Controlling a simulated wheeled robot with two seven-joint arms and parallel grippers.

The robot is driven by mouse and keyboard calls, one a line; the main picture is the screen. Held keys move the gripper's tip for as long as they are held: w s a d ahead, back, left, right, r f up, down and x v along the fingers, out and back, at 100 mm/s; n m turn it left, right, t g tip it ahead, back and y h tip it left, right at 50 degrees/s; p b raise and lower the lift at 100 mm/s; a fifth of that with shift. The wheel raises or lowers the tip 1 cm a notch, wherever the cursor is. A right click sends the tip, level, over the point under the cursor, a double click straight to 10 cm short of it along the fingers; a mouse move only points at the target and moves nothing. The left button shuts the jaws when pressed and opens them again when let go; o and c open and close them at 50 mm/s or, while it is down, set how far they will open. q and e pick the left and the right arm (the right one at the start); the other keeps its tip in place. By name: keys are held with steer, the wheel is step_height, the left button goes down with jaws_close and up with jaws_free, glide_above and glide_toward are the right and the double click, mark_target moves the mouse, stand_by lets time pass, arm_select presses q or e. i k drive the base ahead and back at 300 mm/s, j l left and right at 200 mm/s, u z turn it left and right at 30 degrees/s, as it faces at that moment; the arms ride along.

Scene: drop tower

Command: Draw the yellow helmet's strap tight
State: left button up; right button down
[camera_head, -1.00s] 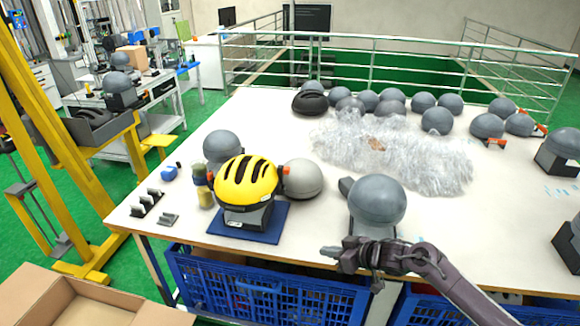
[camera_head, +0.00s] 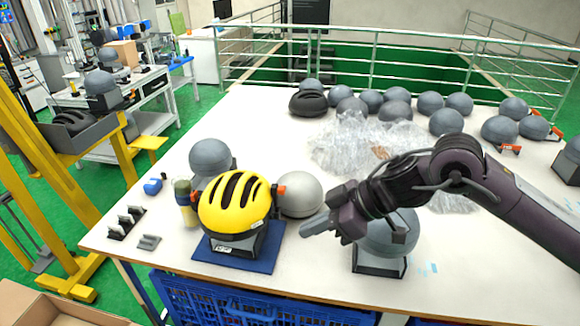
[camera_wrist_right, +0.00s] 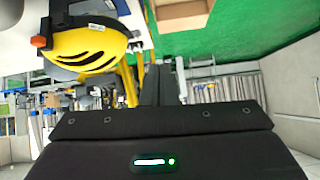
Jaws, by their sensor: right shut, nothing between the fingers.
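The yellow helmet (camera_head: 235,204) with black vents sits on a dark headform stand on a blue mat (camera_head: 268,262) near the table's front left. An orange part shows on its right side. It also shows upside down at the upper left of the right wrist view (camera_wrist_right: 85,48). My right gripper (camera_head: 306,229) comes in from the right, shut and empty. Its fingertips point left, above the table and a short way right of the helmet, apart from it. The strap cannot be made out clearly. My left gripper is not in view.
A grey headform (camera_head: 388,238) stands partly behind my right gripper. A pale grey dome (camera_head: 299,195) and another grey headform (camera_head: 209,158) stand close to the helmet. A yellowish bottle (camera_head: 186,204) is at its left. Crumpled clear wrap (camera_head: 345,147) and several grey domes fill the back.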

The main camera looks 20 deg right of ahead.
mark_target(282, 190)
steer(key=i+l, duration=0.65)
steer(key=i, duration=0.25)
